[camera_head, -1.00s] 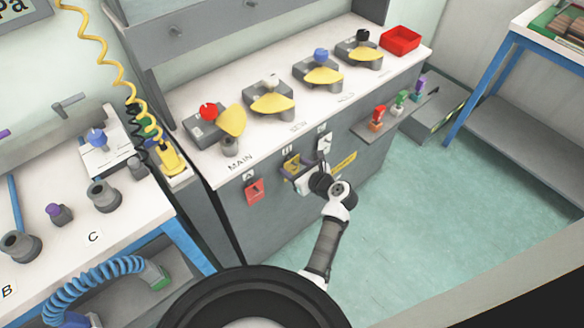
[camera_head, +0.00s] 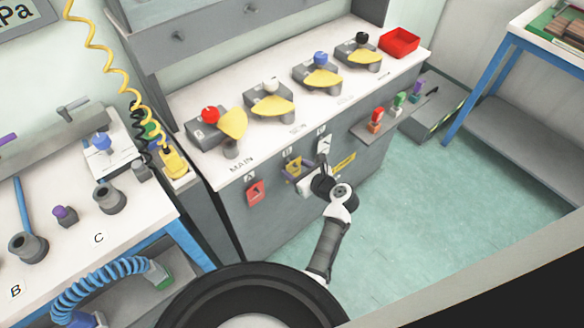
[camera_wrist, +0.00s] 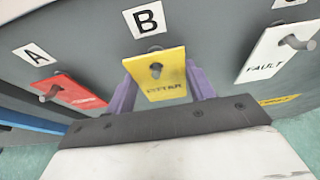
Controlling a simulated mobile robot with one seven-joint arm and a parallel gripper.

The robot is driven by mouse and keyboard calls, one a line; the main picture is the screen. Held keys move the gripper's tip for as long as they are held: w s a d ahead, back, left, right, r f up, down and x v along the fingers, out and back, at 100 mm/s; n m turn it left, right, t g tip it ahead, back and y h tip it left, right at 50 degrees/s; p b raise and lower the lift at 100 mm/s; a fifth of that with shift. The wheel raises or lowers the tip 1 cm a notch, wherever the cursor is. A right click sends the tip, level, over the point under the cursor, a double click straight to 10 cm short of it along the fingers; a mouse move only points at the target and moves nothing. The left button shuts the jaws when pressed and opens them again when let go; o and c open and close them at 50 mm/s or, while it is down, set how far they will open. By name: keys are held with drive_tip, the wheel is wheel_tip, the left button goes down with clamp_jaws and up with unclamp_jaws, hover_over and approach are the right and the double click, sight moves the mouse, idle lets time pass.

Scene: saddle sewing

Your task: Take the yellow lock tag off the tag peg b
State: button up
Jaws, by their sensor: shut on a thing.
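The yellow lock tag (camera_wrist: 158,86) hangs under the B label (camera_wrist: 146,20), with the peg (camera_wrist: 155,69) showing through its hole in the wrist view. My gripper (camera_wrist: 160,90) has its purple fingers on the two sides of the tag, shut on it. In the head view the yellow tag (camera_head: 293,167) is at the cabinet front, partly hidden by my gripper (camera_head: 295,173). The tag is upright and still around the peg.
A red tag (camera_wrist: 72,91) hangs on the peg under A at the left. A white tag (camera_wrist: 272,52) hangs on a peg at the right. A shelf with several coloured stamp-like items (camera_head: 376,125) juts out right of my arm. The floor (camera_head: 410,220) is clear.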

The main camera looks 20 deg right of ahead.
drive_tip(key=shift+s+d+r+p, duration=0.15)
drive_tip(key=shift+s+p, duration=0.2)
drive_tip(key=shift+s+d+r+p, duration=0.1)
drive_tip(key=shift+s+d+p, duration=0.15)
drive_tip(key=shift+s+p, duration=0.4)
drive_tip(key=shift+s, duration=0.15)
drive_tip(key=s+d+p, duration=0.1)
drive_tip(key=s+d, duration=0.1)
drive_tip(key=s, duration=0.3)
drive_tip(key=shift+s+r+p, duration=0.15)
drive_tip(key=shift+s+p, duration=0.2)
drive_tip(key=shift+s, duration=0.05)
idle(0.6)
